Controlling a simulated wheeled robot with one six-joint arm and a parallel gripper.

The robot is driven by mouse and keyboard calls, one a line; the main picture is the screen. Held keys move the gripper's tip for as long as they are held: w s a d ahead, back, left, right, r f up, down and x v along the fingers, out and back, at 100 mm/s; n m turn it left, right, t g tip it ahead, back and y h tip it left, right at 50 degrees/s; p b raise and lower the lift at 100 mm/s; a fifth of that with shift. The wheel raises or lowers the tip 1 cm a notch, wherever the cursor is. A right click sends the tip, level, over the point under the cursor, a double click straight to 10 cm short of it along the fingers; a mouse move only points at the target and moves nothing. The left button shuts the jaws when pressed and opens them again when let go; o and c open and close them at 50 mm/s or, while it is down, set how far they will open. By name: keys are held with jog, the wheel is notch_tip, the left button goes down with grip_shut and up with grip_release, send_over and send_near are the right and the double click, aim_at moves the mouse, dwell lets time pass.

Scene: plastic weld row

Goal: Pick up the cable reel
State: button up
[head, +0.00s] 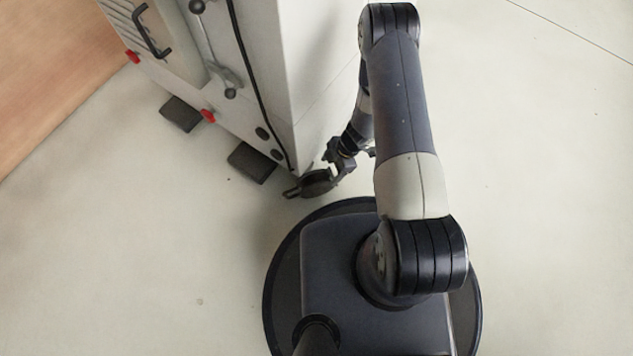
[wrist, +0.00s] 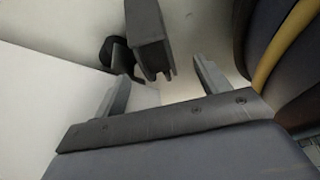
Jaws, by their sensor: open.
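I cannot make out a cable reel for certain in either view. My gripper (wrist: 161,68) is open, with its two pale grey fingers apart and nothing seen held between them. A dark grey block (wrist: 150,38) with short prongs shows just beyond the fingertips in the wrist view, and I cannot tell what it is. A black rounded thing (wrist: 115,54) lies behind it to the left. In the head view, a dark round shape (head: 316,183) is at the low end of my arm by the cabinet corner. I cannot tell whether it is part of my gripper or separate.
A tall pale machine cabinet (head: 308,90) stands close to my arm on its left. Black blocks (head: 252,162) stick out at its foot, and a black handle (head: 150,32) is on its side. A wood-brown area (head: 50,70) is at upper left. The pale floor (head: 550,180) at right is clear.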

aim_at(323, 175)
jog(key=b+x, duration=0.1)
jog(key=x, duration=0.4)
jog(key=shift+d+b, duration=0.15)
jog(key=shift+b, duration=0.2)
jog(key=b+x, duration=0.2)
jog(key=x, duration=0.1)
jog(key=w+b+x, duration=0.1)
jog(key=x, duration=0.1)
jog(key=shift+r, duration=0.1)
grip_shut()
